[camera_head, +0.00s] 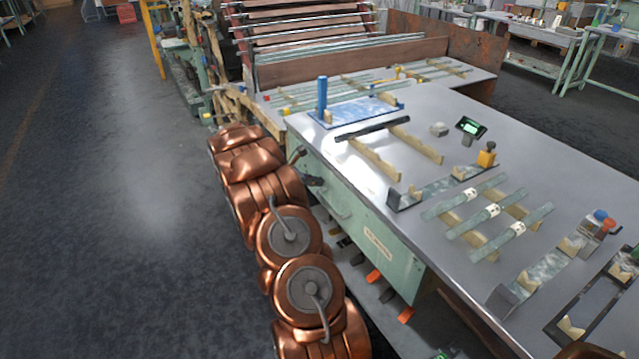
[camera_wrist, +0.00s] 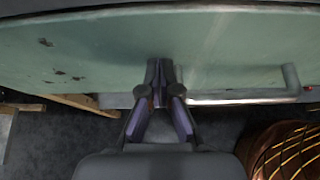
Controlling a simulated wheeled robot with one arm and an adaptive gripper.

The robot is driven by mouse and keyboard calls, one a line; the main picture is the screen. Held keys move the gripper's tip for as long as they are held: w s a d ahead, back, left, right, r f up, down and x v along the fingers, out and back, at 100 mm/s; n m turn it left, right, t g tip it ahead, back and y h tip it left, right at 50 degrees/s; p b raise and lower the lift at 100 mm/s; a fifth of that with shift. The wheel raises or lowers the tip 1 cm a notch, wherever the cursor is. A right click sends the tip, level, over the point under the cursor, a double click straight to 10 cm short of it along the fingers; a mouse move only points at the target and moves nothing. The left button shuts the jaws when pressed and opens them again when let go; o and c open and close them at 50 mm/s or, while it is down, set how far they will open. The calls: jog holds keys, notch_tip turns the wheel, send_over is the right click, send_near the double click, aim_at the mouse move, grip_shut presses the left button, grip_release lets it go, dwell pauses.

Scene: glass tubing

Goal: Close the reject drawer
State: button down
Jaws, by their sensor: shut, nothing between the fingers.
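A pale green drawer front (camera_head: 352,218) with a small label, too small to read, is below the edge of the grey table. In the wrist view a chipped green panel (camera_wrist: 110,52) spans the picture, with a grey bar handle (camera_wrist: 245,98) at its lower right. My gripper (camera_wrist: 160,75) is shut and empty, its fingertips at the panel, left of most of the handle. I cannot tell whether they touch it. How far the drawer stands out is unclear.
The grey table (camera_head: 470,115) carries glass tubes (camera_head: 490,212) on wooden rests, a small lit display (camera_head: 471,127) and a blue post (camera_head: 322,98). Orange-tipped items (camera_head: 374,276) are low under the table. The dark floor (camera_head: 110,230) at left is open.

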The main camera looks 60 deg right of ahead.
jog(key=shift+s+d+r, duration=0.1)
jog(key=shift+s+d, duration=0.05)
jog(key=shift+d, duration=0.25)
jog(key=shift+s+d, duration=0.15)
jog(key=w+a+f+v, duration=0.1)
jog(key=f+v, duration=0.1)
jog(key=v, duration=1.2)
jog(key=shift+f, duration=0.15)
jog(key=shift+s+a, duration=0.1)
jog(key=shift+a, duration=0.1)
